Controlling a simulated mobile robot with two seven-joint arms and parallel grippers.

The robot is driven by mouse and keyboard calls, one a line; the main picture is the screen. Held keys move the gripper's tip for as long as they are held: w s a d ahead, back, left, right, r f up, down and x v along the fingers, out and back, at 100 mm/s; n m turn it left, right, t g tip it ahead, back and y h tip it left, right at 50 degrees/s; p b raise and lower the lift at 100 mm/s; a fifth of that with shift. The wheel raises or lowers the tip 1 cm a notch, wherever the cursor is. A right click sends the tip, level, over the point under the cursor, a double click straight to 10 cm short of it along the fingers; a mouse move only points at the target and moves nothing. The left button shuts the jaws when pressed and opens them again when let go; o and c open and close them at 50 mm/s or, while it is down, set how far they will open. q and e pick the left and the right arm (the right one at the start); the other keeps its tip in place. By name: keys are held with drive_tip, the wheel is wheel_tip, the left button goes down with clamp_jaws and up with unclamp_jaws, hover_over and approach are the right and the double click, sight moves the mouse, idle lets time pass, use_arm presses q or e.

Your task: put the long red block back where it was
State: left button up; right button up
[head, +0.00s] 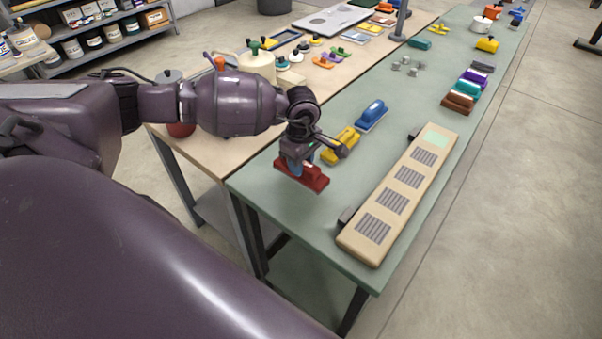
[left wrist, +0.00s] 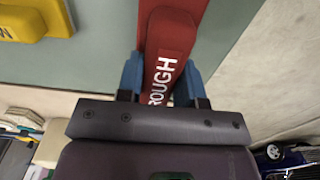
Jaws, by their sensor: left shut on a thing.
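The long red block (head: 305,177) is at the near left end of the green table (head: 290,215), in line with a yellow block (head: 338,149) and a blue block (head: 371,114). My left gripper (head: 297,162) comes down on it from above and is shut on it. In the left wrist view the red block (left wrist: 168,35) sits between the two blue fingertips (left wrist: 160,78), with the white word "ROUGH" on its raised part. I cannot tell whether its underside touches the table. My right gripper is not in view.
A long tan board (head: 402,190) with grey striped patches and one pale green patch lies along the table's right side. Brown, teal and purple blocks (head: 467,85) stand farther back. A wooden table (head: 215,150) with small items adjoins on the left. Green surface is clear between.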

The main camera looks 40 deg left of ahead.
use_arm(q)
wheel_tip(320, 180, down, 4)
drive_tip(key=shift+f, duration=0.2)
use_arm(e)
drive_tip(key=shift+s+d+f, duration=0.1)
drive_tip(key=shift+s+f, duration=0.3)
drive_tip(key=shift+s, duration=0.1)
use_arm(q)
drive_tip(key=shift+f, duration=0.15)
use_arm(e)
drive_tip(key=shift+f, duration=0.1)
